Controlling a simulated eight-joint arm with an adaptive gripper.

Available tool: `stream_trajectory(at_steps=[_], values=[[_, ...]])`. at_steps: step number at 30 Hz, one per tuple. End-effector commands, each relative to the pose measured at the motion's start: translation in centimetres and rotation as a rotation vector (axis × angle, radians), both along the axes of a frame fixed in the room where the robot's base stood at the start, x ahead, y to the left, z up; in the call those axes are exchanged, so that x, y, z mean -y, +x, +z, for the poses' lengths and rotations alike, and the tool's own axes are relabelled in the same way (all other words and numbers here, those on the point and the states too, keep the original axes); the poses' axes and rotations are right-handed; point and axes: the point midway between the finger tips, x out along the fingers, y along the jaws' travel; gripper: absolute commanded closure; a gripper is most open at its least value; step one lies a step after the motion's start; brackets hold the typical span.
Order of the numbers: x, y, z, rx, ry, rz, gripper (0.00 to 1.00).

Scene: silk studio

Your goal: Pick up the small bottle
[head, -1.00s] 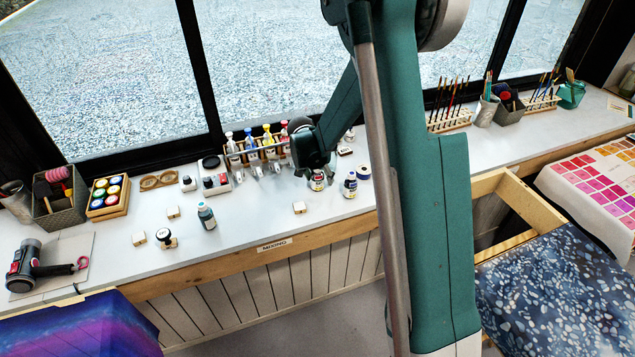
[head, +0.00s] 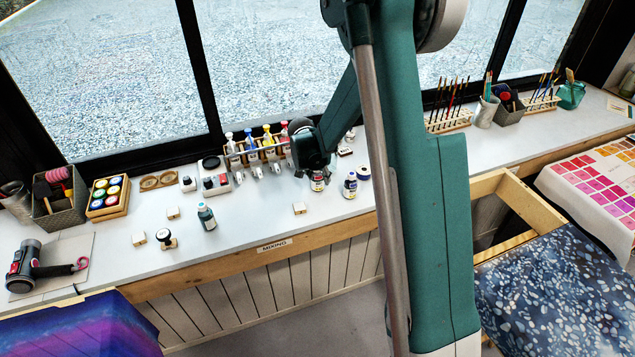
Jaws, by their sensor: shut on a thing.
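My gripper (head: 315,170) points down over the white counter near its middle. It is shut on a small bottle (head: 317,183) with a pale label and some red on it. The gripper hides the bottle's top. I cannot tell whether the bottle's base touches the counter.
A rack of colored bottles (head: 262,153) stands behind and left of the gripper. Small pale blocks (head: 299,208) and a stamp (head: 165,239) lie near the front edge.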

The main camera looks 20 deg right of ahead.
Motion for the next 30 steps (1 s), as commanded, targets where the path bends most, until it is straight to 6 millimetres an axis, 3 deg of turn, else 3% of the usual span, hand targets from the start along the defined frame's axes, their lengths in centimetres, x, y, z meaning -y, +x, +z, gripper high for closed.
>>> stream_trajectory(at_steps=[14,30], values=[[0.0,0.0,1.0,0.0,0.0,0.0,0.85],[0.0,-0.1,7.7,0.0,0.0,0.0,0.85]])
